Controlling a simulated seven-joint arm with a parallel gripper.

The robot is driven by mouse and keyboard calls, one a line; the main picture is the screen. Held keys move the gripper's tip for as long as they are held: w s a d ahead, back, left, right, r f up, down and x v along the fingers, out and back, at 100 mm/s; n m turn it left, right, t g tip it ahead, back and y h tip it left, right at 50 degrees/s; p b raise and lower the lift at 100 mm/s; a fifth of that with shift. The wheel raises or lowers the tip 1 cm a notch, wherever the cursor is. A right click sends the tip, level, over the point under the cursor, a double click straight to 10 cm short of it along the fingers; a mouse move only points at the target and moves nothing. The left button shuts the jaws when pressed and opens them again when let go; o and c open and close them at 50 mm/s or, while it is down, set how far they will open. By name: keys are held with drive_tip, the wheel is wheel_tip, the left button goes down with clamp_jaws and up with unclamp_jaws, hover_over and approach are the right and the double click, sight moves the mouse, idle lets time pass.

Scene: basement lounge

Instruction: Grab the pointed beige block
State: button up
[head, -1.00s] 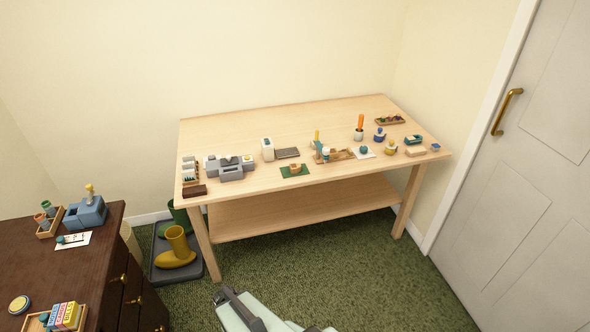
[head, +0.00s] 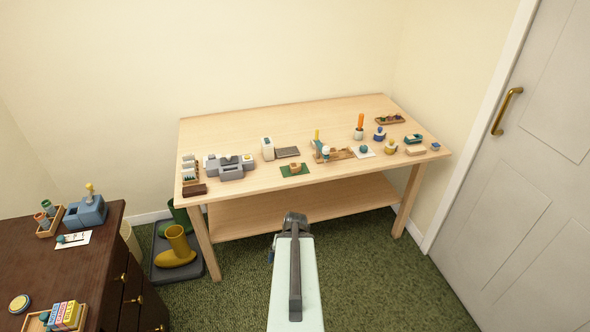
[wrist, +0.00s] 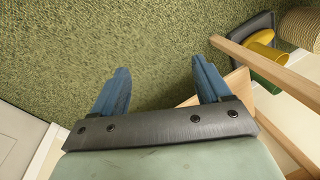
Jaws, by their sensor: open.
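A small beige block (head: 415,151) lies near the right front edge of the light wooden table (head: 240,135). It is too small to tell whether it has a point. A tan block (head: 295,167) sits on a green mat (head: 302,172) near the table's front edge; its shape is also unclear. My gripper (wrist: 160,85) is open and empty, its two blue fingers spread over the green carpet in the wrist view. In the head view my arm reaches up in front of the table, and the fingers cannot be made out. No block shows in the wrist view.
The tabletop holds a grey machine (head: 231,167), a white box (head: 267,148), an orange candle-like stick (head: 360,122) and several small items. A dark dresser (head: 60,270) is at left, a door (head: 520,170) at right.

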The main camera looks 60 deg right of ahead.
drive_tip(key=w+d+r+m+t+h, duration=0.3)
drive_tip(key=d+r+m+t+h, duration=0.25)
drive_tip(key=d+r+m, duration=0.65)
drive_tip(key=m+t+h, duration=0.2)
drive_tip(key=m+h, duration=0.4)
drive_tip(key=m, duration=1.4)
approach(296, 165)
drive_tip(key=shift+g+y, duration=0.25)
drive_tip(key=x, duration=1)
drive_tip(key=shift+w+r, duration=0.1)
drive_tip(key=shift+r, duration=0.15)
drive_tip(key=shift+a, duration=0.1)
drive_tip(key=shift+c, duration=0.3)
drive_tip(key=c, duration=1)
drive_tip(key=shift+r, duration=0.1)
